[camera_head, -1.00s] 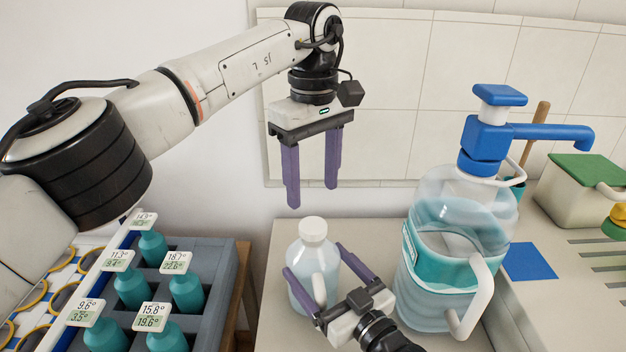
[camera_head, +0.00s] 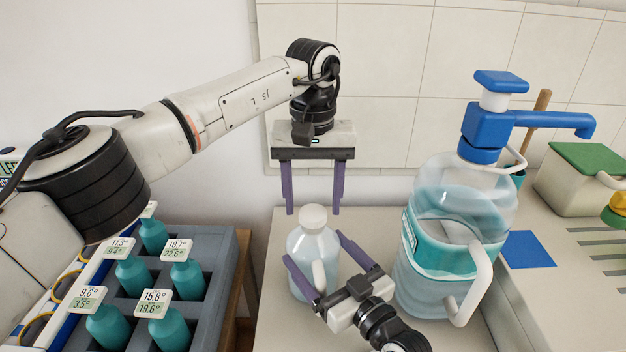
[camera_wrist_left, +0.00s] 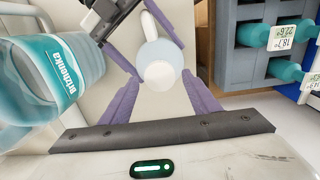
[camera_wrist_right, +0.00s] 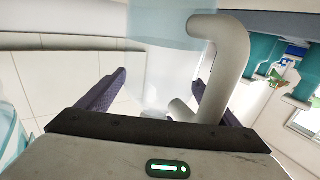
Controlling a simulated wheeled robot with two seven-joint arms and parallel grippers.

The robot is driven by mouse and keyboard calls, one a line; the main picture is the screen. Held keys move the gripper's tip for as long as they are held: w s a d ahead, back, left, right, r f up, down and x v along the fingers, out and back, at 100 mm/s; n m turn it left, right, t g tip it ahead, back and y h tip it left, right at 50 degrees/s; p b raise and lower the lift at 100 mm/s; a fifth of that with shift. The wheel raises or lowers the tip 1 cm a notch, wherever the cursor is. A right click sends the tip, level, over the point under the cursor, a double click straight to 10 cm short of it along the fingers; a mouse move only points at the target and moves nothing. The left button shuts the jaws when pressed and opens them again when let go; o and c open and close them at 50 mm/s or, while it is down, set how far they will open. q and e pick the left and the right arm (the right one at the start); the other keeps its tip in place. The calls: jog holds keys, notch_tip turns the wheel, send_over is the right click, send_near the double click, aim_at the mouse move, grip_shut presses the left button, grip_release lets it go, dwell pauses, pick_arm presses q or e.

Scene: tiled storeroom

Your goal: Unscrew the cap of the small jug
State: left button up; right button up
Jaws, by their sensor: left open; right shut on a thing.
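The small jug (camera_head: 314,262) is translucent with a white cap (camera_head: 313,217) and a white side handle; it stands upright on the counter. My right gripper (camera_head: 312,264) is shut on the jug's body from the front right, one finger on each side; the right wrist view shows the jug (camera_wrist_right: 165,75) and its handle (camera_wrist_right: 225,60) between the fingers. My left gripper (camera_head: 312,212) is open with fingers pointing down, above and around the cap in the picture. In the left wrist view the cap (camera_wrist_left: 159,75) lies between the open fingers; I see no contact.
A large water jug (camera_head: 455,190) with a blue pump (camera_head: 488,125) stands close on the right. A grey crate (camera_head: 215,265) of teal bottles is at left. A tiled wall (camera_head: 370,100) is behind. A blue mat (camera_head: 528,249) lies right.

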pick_arm(q)
jog(key=shift+f, duration=0.75)
